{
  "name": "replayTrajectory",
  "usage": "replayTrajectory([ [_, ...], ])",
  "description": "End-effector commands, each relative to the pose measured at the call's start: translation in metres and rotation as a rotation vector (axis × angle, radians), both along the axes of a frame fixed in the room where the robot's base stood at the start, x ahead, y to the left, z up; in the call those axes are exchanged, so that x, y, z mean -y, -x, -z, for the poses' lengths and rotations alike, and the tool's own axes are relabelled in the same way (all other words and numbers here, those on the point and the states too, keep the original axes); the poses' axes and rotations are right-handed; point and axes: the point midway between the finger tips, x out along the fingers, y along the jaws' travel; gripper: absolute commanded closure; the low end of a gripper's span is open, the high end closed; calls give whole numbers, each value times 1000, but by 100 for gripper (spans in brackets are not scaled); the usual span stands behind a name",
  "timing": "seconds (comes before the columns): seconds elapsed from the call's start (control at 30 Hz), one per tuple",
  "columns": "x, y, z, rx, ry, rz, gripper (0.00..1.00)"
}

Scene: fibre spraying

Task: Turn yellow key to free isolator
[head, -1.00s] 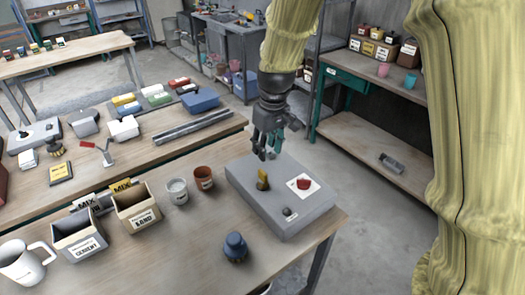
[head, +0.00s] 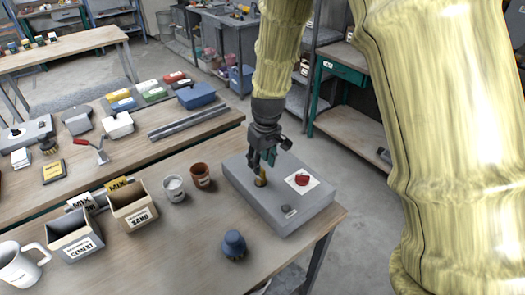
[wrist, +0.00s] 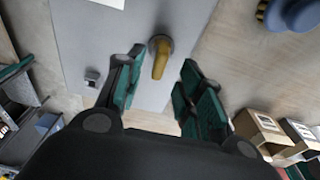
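A yellow key (head: 261,178) stands on the top face of a grey isolator box (head: 300,217) on the workbench. In the wrist view the key (wrist: 160,58) shows as a yellow lever on a round base on the grey panel (wrist: 75,40). My gripper (head: 263,162) is just above the key in the head view. In the wrist view my gripper (wrist: 160,78) is open, its two green-padded fingers apart on either side of the key's lower end. No contact with the key shows. A red knob (head: 302,180) on a white plate and a small dark switch (head: 289,210) are also on the box.
A blue-capped brush-like item (head: 233,244) stands in front of the box. A brown pot (head: 201,175), a white pot (head: 174,188), a sand box (head: 133,214), a cement box (head: 75,240) and a mug (head: 18,266) stand to the left. Bare bench lies between.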

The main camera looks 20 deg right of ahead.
Motion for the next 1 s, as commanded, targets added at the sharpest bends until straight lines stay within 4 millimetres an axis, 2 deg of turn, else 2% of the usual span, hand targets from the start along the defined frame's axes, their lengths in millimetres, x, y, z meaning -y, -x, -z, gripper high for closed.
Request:
replayTrajectory([
  [0.2,-1,-2,21,-1,-1,2,62],
  [0.4,-1,-3,34,-1,-1,0,62],
  [0.8,-1,-4,38,0,0,1,62],
  [0.87,-1,-4,38,0,0,1,72],
  [1.0,-1,-4,38,0,0,1,97],
])
